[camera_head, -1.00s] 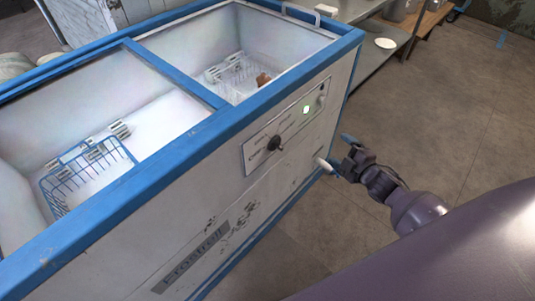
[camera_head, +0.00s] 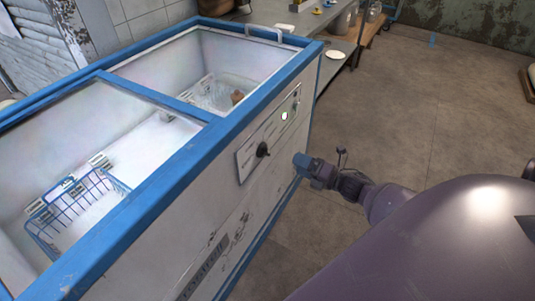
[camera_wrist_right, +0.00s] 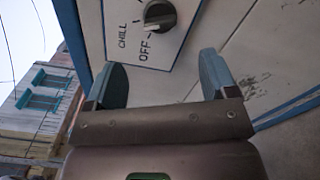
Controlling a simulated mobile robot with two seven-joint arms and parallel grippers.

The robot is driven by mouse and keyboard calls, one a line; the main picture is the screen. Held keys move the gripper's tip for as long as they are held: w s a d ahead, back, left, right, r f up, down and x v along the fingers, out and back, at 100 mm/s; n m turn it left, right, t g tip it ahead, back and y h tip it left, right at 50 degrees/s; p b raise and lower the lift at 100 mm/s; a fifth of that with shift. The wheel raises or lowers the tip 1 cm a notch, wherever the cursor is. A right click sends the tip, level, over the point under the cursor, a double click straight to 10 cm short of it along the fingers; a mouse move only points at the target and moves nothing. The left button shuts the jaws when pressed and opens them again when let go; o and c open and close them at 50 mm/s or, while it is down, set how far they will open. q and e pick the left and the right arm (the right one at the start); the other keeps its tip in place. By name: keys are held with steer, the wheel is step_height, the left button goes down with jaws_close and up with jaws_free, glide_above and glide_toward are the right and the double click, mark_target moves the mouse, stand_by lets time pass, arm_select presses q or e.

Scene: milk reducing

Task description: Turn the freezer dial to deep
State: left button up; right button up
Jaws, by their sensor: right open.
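The freezer dial (camera_head: 263,150) is a dark round knob on a pale panel (camera_head: 245,166) on the front of the white, blue-rimmed chest freezer (camera_head: 190,205). In the right wrist view the dial (camera_wrist_right: 160,16) is at the top, with the words CHILL and OFF beside it. Its exact setting is hard to read, and DEEP is not visible there. My right gripper (camera_head: 301,164) is open and empty, to the right of the dial in the head view. In the wrist view its blue fingers (camera_wrist_right: 163,80) are apart, below the dial and not touching it. My left gripper is not in view.
The freezer is open, with a blue wire basket (camera_head: 85,205) in its near section and another basket in the far one. A lit indicator (camera_head: 285,117) is on the panel. A shelf with a white plate (camera_head: 335,55) stands behind.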

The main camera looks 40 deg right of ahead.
mark_target(265, 151)
steer(key=x, duration=1)
steer(key=shift+w+a+b, duration=0.15)
steer(key=shift+w+b, duration=0.2)
steer(key=shift+b, duration=0.05)
steer(key=c, duration=0.9)
